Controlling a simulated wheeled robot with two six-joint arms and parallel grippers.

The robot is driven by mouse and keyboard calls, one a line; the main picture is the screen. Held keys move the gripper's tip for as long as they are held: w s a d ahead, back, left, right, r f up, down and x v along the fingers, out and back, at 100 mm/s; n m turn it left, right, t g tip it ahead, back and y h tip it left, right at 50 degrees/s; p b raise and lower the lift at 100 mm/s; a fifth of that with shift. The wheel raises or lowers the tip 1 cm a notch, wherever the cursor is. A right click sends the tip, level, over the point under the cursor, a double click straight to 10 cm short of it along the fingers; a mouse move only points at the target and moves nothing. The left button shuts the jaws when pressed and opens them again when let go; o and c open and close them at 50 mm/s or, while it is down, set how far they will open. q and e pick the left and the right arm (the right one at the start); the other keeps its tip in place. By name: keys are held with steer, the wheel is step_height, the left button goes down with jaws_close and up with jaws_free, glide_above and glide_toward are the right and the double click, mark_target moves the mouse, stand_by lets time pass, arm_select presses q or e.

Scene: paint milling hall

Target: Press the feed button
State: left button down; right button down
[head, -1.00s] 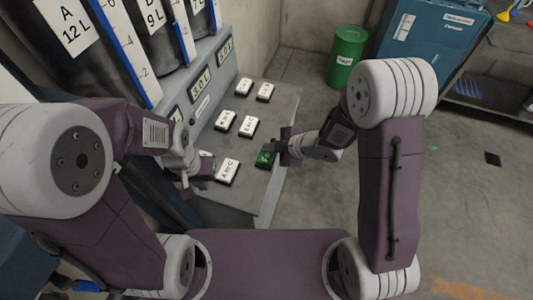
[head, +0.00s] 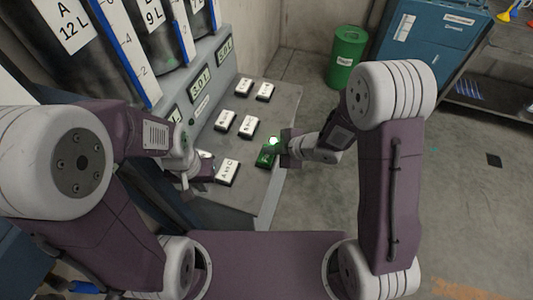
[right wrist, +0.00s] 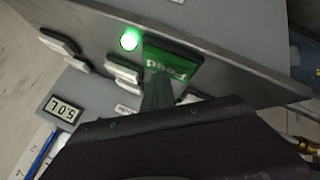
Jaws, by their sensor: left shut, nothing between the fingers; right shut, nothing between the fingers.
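The green feed button (head: 265,157) is at the front right edge of the grey sloped panel (head: 275,103). In the right wrist view the green button (right wrist: 180,55) shows its label upside down. A small lamp (head: 273,141) beside it glows bright green, also in the right wrist view (right wrist: 129,40). My right gripper (head: 279,149) is shut and empty, with its fingertips at the button. In the right wrist view the fingertips (right wrist: 160,88) overlap the button's edge; I cannot tell whether they touch it. My left gripper (head: 205,172) is shut and empty, beside a white button.
Several white labelled buttons sit on the panel, including one (head: 227,171) left of the feed button. Displays (head: 201,88) and tall marked cylinders (head: 68,28) stand behind. A green drum (head: 346,58) and a blue cabinet (head: 427,40) are at the back. The floor at right is mostly clear.

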steer(key=shift+r+p, duration=0.4)
steer(key=shift+r, duration=0.1)
step_height(320, 180, up, 6)
steer(key=p, duration=0.5)
steer(key=shift+p, duration=0.35)
